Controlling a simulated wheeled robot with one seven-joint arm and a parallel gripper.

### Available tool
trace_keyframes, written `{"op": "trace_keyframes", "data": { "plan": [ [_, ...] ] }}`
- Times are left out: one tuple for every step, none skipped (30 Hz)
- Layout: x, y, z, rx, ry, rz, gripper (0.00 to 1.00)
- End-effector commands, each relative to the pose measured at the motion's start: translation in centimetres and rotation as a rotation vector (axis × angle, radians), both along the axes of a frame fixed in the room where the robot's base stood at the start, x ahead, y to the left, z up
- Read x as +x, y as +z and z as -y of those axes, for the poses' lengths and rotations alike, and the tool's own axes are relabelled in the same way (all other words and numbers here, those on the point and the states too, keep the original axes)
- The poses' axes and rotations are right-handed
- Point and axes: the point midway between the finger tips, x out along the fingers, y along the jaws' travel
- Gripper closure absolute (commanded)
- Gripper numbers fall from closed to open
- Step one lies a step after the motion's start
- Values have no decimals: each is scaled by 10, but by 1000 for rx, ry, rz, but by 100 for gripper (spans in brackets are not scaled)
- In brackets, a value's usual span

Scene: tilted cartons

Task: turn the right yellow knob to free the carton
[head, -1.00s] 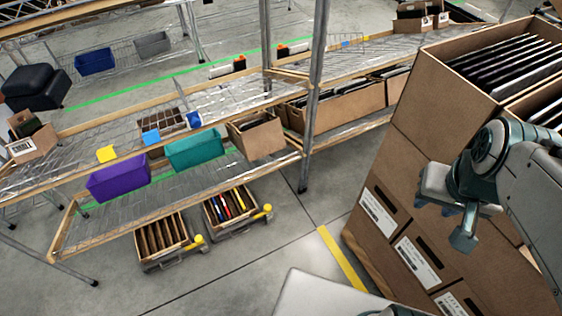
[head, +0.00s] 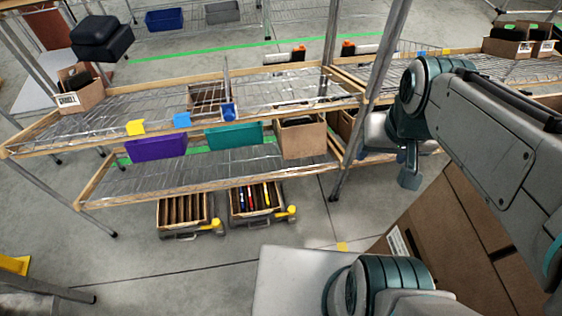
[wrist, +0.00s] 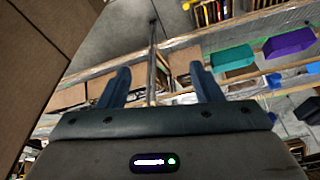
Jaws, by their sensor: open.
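Two cartons sit low on the floor under the shelf's front edge in the head view. The left carton (head: 184,228) holds dark dividers, with a yellow knob (head: 217,226) at its front right. The right carton (head: 258,215) holds dark, red, blue and yellow items. The right yellow knob (head: 292,213) is at its front right corner. My gripper (head: 402,165) is raised at the right, well apart from both knobs. In the wrist view, its two blue fingers (wrist: 162,75) are spread with nothing between them. A yellow knob (wrist: 186,5) shows at that view's top edge.
A wooden-edged shelf (head: 200,191) stands above the cartons, with a purple bin (head: 156,149), a teal bin (head: 234,135) and a brown box (head: 302,140). A metal post (head: 345,165) stands beside my gripper. Large brown cardboard (head: 470,225) fills the lower right. Floor before the cartons is clear.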

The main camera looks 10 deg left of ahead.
Motion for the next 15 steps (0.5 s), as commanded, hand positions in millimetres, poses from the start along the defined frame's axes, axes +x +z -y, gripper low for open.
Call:
{"op": "trace_keyframes", "data": {
  "plan": [
    [3,-10,-1,-10,15,-17,41],
    [6,-16,-1,-19,26,-30,41],
    [10,-25,-1,-32,39,-51,41],
    [14,-32,-1,-47,54,-70,41],
    [18,-41,-2,-62,73,-90,41],
    [24,-54,-3,-85,103,-121,41],
    [29,-63,-5,-103,127,-143,41],
    [34,-74,-6,-124,152,-166,41],
    [41,-87,-9,-152,187,-197,41],
    [46,-97,-10,-174,212,-220,41],
    [52,-107,-12,-195,237,-241,41],
    [58,-121,-15,-226,271,-268,41],
    [64,-131,-17,-249,296,-289,41],
    [69,-142,-19,-272,320,-311,41],
    [75,-157,-22,-305,353,-337,41]
  ]
}}
